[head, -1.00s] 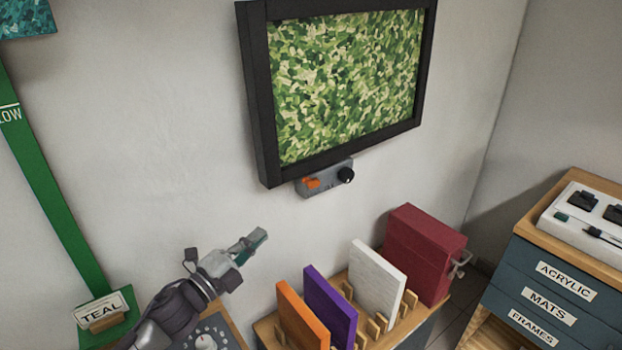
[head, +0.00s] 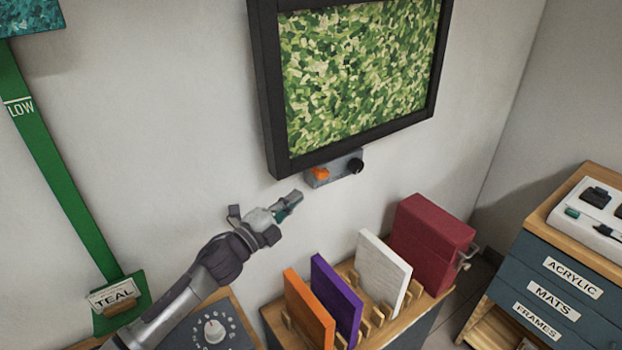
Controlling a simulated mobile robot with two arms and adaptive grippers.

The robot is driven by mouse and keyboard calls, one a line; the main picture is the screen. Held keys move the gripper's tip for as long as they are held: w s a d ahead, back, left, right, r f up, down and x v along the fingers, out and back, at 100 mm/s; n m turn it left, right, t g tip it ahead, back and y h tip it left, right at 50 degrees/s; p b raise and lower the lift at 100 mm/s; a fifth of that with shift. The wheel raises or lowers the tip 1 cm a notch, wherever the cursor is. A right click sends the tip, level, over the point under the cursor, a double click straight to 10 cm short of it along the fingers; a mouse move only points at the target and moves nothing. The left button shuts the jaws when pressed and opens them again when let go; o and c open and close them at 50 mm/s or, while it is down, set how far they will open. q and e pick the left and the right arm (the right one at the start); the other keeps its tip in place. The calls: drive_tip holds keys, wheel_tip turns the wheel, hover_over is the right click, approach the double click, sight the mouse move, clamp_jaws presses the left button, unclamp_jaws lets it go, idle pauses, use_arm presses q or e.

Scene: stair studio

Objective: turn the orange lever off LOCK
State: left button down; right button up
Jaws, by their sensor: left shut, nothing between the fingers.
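The orange lever (head: 320,173) sits on the left part of a small grey box (head: 338,170) mounted on the wall under the framed picture. A black knob (head: 356,166) is on the right part of the same box. Any LOCK marking is too small to read. My left gripper (head: 292,200) is shut and empty. In the picture it is just below and left of the lever, apart from it. My right gripper is not in view.
The black-framed green picture (head: 262,90) hangs directly above the box. Below stand orange (head: 308,312), purple (head: 336,300) and white (head: 383,272) panels in a wooden rack, beside a dark red box (head: 432,245). A dial panel (head: 214,331) is lower left.

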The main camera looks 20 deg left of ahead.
sight(318, 177)
use_arm(q)
drive_tip(key=p+x, duration=0.1)
drive_tip(key=x, duration=0.3)
drive_tip(key=shift+w+d+r, duration=0.15)
drive_tip(key=shift+w+d, duration=0.05)
drive_tip(key=shift+w, duration=0.15)
drive_tip(key=shift+w+d, duration=0.3)
drive_tip(key=shift+w, duration=0.35)
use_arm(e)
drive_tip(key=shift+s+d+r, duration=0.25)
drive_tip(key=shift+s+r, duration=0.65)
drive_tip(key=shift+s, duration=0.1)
use_arm(q)
drive_tip(key=shift+r+p, duration=0.1)
drive_tip(key=shift+p, duration=0.2)
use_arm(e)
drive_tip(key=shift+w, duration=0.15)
use_arm(q)
drive_tip(key=shift+w+d+r+p, duration=0.1)
drive_tip(key=shift+w+r+p, duration=0.1)
drive_tip(key=shift+r, duration=0.2)
drive_tip(key=shift+w+d+r+p, duration=0.1)
drive_tip(key=shift+r+p, duration=0.05)
drive_tip(key=shift+r, duration=0.2)
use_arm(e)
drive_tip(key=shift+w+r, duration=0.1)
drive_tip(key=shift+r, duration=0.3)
use_arm(q)
drive_tip(key=shift+s+a, duration=0.1)
drive_tip(key=shift+a, duration=0.05)
